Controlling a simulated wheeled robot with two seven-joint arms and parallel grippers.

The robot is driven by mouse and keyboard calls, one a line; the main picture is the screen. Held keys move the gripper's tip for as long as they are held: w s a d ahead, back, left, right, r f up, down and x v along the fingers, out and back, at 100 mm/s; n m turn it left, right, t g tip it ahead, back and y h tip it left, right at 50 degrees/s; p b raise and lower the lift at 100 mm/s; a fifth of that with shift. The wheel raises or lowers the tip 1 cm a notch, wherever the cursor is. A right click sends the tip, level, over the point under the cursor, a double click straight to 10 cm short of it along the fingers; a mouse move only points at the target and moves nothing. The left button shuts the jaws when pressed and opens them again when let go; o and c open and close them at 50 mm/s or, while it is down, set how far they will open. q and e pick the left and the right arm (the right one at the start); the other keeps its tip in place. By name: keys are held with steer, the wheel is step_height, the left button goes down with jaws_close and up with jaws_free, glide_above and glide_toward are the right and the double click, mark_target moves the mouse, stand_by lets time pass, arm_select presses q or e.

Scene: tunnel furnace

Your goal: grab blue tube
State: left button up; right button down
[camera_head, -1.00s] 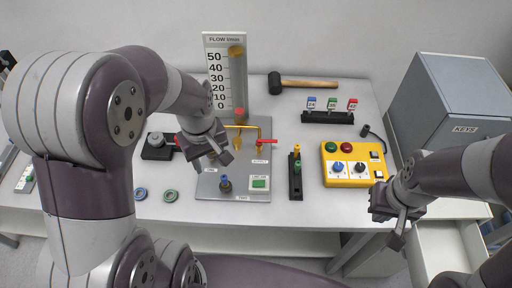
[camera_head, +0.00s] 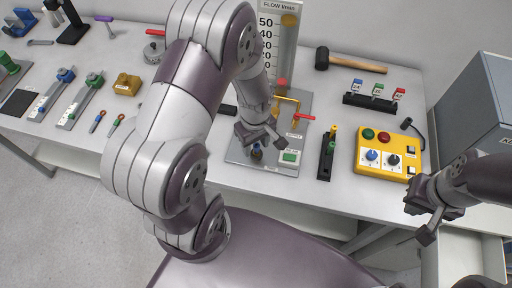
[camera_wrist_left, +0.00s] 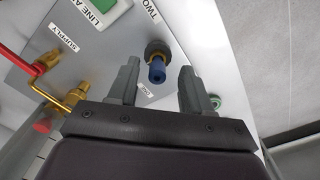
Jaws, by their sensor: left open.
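The blue tube (camera_head: 257,153) stands upright in a dark round fitting on the grey flow panel (camera_head: 236,155). In the left wrist view the blue tube (camera_wrist_left: 157,71) shows between my two fingertips, with a gap on each side. My left gripper (camera_head: 260,138) is open and empty, right by the tube in the head view; it also shows in the left wrist view (camera_wrist_left: 158,78). How deep the tube sits between the fingers cannot be told. My right gripper (camera_head: 424,222) hangs off the table's front right; its jaw opening is unclear.
A white-and-green label block (camera_head: 290,157), a red-handled valve (camera_head: 303,117) and brass pipes (camera_head: 287,99) are close to my left gripper. A black rack with small tubes (camera_head: 326,160) and a yellow control box (camera_head: 388,153) stand to the right. Tools and fixtures lie on the left.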

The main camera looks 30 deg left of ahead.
arm_select(q)
steer(key=shift+w+f, duration=0.3)
steer(key=shift+f, duration=0.15)
steer(key=shift+s, duration=0.15)
jaws_close()
